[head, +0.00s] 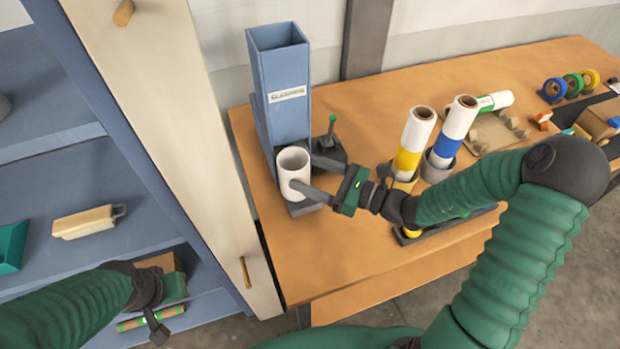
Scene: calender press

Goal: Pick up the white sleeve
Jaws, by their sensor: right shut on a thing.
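The white sleeve (291,180) is a hollow, upright white cylinder at the foot of a tall blue dispenser (283,110), above a small grey ledge (303,208). I cannot tell whether it touches the ledge. My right gripper (309,176) reaches in from the right and is shut on the sleeve, with one finger across its front and the other behind its right side. My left gripper (158,325) is at the lower left, in front of the shelf and away from the sleeve; its finger opening is not clear.
Rolls with yellow (408,160) and blue (446,146) bands stand upright to the right. A pale cabinet door (165,110) lies left of the wooden table (340,262). The table's front left is clear.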

